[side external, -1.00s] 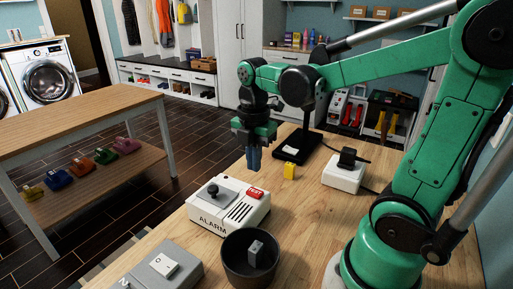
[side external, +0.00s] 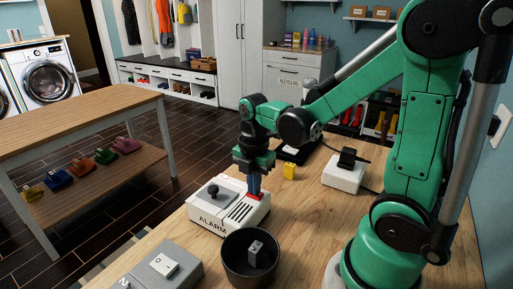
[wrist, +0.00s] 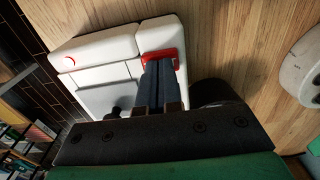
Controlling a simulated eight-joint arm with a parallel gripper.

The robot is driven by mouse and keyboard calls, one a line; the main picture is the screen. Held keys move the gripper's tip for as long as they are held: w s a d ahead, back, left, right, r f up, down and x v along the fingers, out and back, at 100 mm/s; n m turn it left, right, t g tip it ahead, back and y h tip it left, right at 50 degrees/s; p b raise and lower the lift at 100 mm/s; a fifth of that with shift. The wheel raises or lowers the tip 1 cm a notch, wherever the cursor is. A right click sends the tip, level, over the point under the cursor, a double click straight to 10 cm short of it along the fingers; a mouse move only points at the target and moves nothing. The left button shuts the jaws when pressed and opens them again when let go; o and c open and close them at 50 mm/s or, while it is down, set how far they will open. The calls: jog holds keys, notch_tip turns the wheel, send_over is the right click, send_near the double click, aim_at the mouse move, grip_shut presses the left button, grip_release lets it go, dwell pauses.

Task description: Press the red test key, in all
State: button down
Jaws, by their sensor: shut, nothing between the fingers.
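The white alarm box (side external: 208,216) sits on the wooden table, with a grey panel and black knob on its left part and dark slots at its front right. My gripper (side external: 253,192) points down at the box's red test key, and its shut blue fingers hide most of the key in the side view. In the wrist view the red key (wrist: 160,54) shows around the tips of the shut fingers (wrist: 161,64). The tips are over or on the key; I cannot tell whether it is pressed down. Nothing shows between the fingers.
A dark cup (side external: 236,270) holding a grey block stands close in front of the alarm box. A grey switch box (side external: 184,267) is at the front left.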

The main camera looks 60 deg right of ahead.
jog(key=shift+f, duration=0.6)
jog(key=shift+r, duration=0.1)
notch_tip(320, 180, up, 14)
dwell(0.5)
dwell(0.5)
jog(key=a+f+m+t, duration=0.6)
jog(key=m+t, duration=0.1)
jog(key=m, duration=1)
jog(key=shift+a+m, duration=0.35)
jog(key=shift+m, duration=0.05)
